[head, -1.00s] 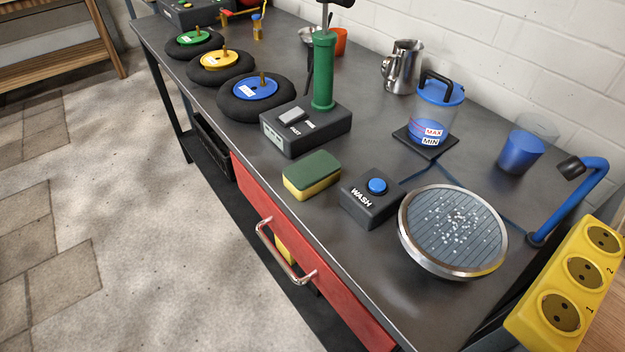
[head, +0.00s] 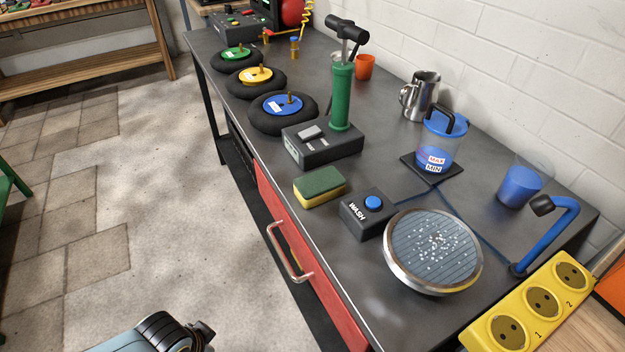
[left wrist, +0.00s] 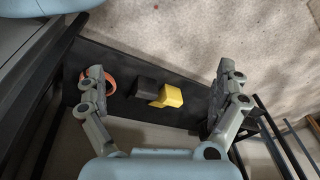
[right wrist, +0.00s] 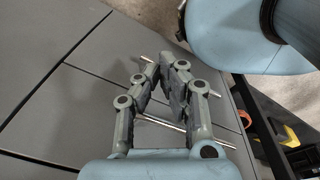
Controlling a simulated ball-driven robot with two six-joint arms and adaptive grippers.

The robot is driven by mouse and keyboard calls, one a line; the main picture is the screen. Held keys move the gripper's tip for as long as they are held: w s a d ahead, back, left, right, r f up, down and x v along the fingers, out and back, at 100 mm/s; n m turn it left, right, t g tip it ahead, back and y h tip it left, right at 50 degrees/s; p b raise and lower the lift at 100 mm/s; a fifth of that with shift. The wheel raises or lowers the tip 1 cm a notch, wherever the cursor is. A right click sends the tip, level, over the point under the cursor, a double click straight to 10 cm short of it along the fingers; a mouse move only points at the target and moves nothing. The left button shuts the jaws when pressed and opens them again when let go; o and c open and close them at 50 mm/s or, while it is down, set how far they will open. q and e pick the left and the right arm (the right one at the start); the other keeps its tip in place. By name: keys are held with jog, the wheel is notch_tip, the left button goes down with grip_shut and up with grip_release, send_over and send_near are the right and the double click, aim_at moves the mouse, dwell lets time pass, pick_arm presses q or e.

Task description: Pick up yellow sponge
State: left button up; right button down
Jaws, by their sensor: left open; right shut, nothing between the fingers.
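The yellow sponge (head: 320,187) has a green scouring top. It lies flat on the dark workbench (head: 372,255) near its front edge, left of the WASH button box (head: 367,213). My left gripper (left wrist: 160,85) is open in the left wrist view, fingers wide apart, with a dark shelf below it. My right gripper (right wrist: 172,68) is shut and empty in the right wrist view, in front of grey panels with a metal bar handle. Neither gripper's fingers show in the head view, where part of my arm is at the bottom left. The sponge is in neither wrist view.
A round metal basin (head: 433,252) stands right of the WASH box. A red drawer (head: 290,240) is under the bench front.

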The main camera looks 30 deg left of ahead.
pick_arm(q)
jog(key=w+r+p, duration=0.2)
jog(key=w+r, duration=0.1)
jog(key=r, duration=0.4)
jog(key=w+r+p, duration=0.1)
jog(key=w+r, duration=0.2)
jog(key=r, duration=0.4)
notch_tip(320, 180, up, 21)
jog(key=m+g+p, duration=0.2)
jog(key=m+p, duration=0.3)
jog(key=m, duration=1.8)
send_over(324, 186)
jog(key=shift+s+r+h, duration=0.15)
jog(key=shift+s+h, duration=0.1)
jog(key=shift+h, duration=0.15)
jog(key=f, duration=0.7)
jog(key=f+b, duration=0.1)
jog(key=f, duration=0.2)
jog(key=shift+w+f, duration=0.3)
